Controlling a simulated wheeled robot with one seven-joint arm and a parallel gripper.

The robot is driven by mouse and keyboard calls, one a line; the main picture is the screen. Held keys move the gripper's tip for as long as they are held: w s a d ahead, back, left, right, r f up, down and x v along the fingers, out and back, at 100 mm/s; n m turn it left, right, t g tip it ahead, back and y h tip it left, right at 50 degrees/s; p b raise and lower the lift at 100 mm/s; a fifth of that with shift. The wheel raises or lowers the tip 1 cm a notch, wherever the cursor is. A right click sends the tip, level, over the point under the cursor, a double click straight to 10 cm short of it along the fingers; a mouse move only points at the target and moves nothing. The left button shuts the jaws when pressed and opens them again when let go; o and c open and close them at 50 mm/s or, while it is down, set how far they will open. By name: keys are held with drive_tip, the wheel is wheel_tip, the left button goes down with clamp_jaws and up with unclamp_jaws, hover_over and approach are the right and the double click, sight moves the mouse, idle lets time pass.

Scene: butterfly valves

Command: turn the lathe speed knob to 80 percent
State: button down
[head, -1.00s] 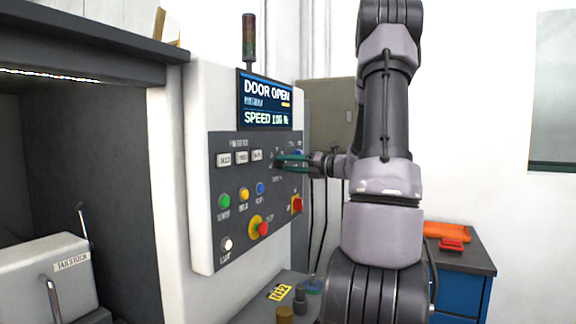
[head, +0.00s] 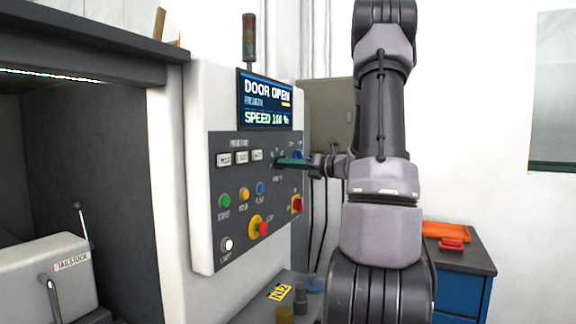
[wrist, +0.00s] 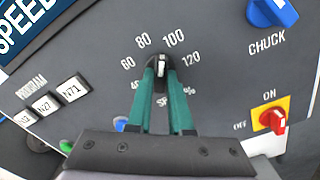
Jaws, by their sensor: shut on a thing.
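The speed knob (wrist: 162,66) is a small black knob with a white pointer line, in the wrist view. Its dial has marks 60, 80, 100 and 120, with 40 partly hidden. The pointer stands nearly upright, between 80 and 100 as seen here. My gripper (wrist: 162,72) has teal fingers shut on the knob from both sides; they hide the lower dial. In the head view my gripper (head: 282,163) reaches the control panel (head: 235,195) from the right and hides the knob. The display (head: 265,100) reads DOOR OPEN and a speed of about 100 %.
A blue CHUCK knob (wrist: 272,10) and a red ON/OFF switch (wrist: 272,120) are right of the dial. Program buttons (wrist: 45,103) are at its left. A yellow-red stop button (head: 258,226) is lower on the panel. A blue cabinet (head: 458,285) stands at right.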

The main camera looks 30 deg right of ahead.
drive_tip(key=n, duration=0.6)
drive_tip(key=shift+d, duration=0.1)
drive_tip(key=shift+n, duration=0.3)
idle(0.3)
drive_tip(key=c, duration=0.8)
unclamp_jaws()
drive_tip(key=v, duration=1)
drive_tip(key=shift+s+d, duration=0.25)
drive_tip(key=shift+s, duration=0.05)
